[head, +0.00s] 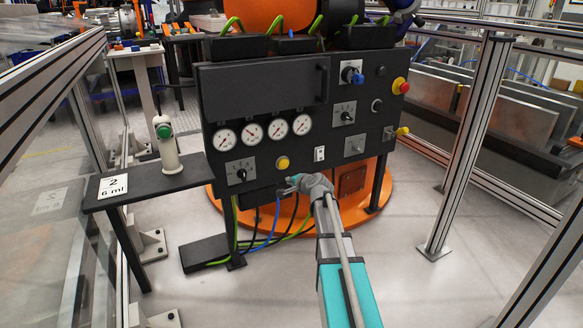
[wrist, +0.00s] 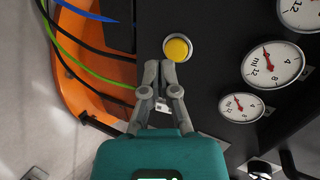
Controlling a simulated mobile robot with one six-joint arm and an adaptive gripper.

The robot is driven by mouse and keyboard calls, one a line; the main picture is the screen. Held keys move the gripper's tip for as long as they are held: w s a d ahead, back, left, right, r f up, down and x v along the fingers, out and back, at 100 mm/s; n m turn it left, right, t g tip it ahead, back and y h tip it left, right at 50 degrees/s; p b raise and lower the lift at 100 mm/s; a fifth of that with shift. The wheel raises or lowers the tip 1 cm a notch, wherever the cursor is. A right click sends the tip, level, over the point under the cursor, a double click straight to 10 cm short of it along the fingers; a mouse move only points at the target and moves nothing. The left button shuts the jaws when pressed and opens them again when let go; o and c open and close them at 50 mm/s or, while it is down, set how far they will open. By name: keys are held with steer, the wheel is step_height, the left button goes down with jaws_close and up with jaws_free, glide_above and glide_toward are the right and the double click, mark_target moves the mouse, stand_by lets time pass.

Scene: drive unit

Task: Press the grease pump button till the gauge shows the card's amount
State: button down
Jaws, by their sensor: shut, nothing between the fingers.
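A yellow button (head: 283,163) sits on the front of the black panel (head: 260,88); it also shows in the wrist view (wrist: 178,49). My gripper (head: 286,186) is shut and empty in front of the panel, just below the button in the head view. In the wrist view its fingertips (wrist: 160,64) are close to the button's rim; I cannot tell if they touch. Several round white gauges sit above the button, one (wrist: 273,63) marked in ml with a red needle. I cannot read their needles surely. The card (head: 113,186) shows 2 and 6 ml.
A white post with a green button (head: 164,132) stands on the black side shelf (head: 150,184). A red knob (head: 400,86), a yellow knob (head: 402,131) and dials are on the panel's right. Cables hang below the panel. Framed fences (head: 465,140) flank both sides.

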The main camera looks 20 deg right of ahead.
steer(key=s+a+f+n+g+y+p, duration=0.1)
steer(key=s+a+n+g+p, duration=0.15)
steer(key=s+a+n, duration=0.4)
steer(key=s+a+f+n+g+y+p, duration=0.1)
steer(key=s+a+f+g, duration=0.2)
steer(key=a, duration=0.6)
steer(key=s+a+n+g+h+p, duration=0.2)
steer(key=s+a+n+g, duration=0.1)
steer(key=s, duration=0.7)
steer(key=s+a+n+g+h+p, duration=0.1)
steer(key=s+a+n+g, duration=0.2)
steer(key=s, duration=0.7)
steer(key=shift+a+r+n+g+h+p, duration=0.25)
steer(key=shift+n+g+h+p, duration=0.15)
steer(key=shift+n+g, duration=0.45)
steer(key=shift+d, duration=0.1)
